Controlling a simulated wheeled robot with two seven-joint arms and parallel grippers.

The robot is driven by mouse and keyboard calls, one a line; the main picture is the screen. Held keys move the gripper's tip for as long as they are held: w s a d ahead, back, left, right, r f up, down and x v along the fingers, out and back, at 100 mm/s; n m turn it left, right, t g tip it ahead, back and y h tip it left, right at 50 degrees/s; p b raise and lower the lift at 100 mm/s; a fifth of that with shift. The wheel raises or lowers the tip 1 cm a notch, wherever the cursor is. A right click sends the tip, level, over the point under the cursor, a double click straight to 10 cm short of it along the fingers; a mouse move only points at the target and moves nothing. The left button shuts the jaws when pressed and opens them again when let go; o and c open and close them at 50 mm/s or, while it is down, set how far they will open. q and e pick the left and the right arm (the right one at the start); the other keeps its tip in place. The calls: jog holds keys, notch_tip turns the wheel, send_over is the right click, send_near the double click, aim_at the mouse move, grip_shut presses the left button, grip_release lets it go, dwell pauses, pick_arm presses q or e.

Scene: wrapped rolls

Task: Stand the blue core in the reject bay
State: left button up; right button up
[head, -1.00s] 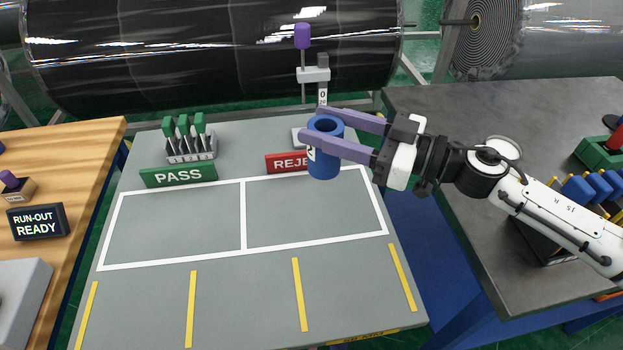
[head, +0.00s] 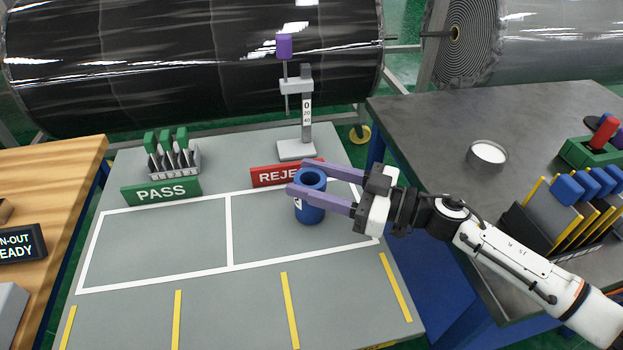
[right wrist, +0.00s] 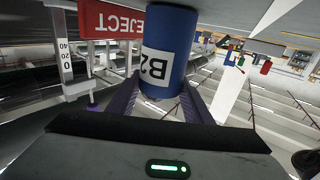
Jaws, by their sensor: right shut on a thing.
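The blue core (head: 311,212) is a hollow cylinder with a white label, reading B2 in the right wrist view (right wrist: 178,40). My right gripper (head: 297,178) is shut on it, with its purple fingers on either side. The core is upright over the reject bay (head: 262,237), the right white-outlined rectangle on the grey table. I cannot tell whether its base touches the table. The red REJECT sign (head: 272,175) stands at the bay's back edge, its right end partly hidden by the core and fingers. My left gripper is not in view.
A grey gauge stand (head: 306,130) with a purple knob rises behind the sign. The green PASS sign (head: 161,191) and a rack of green-handled tools (head: 173,158) stand at left. The pass bay (head: 155,245) is empty. A dark side table (head: 430,120) is at right.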

jog(key=shift+f, duration=0.1)
jog(key=o, duration=1.2)
jog(key=shift+c, duration=0.2)
jog(key=v, duration=0.6)
jog(key=shift+d+b, duration=0.15)
jog(key=shift+b, duration=0.25)
jog(key=shift+s+d, duration=0.3)
jog(key=shift+d, duration=0.25)
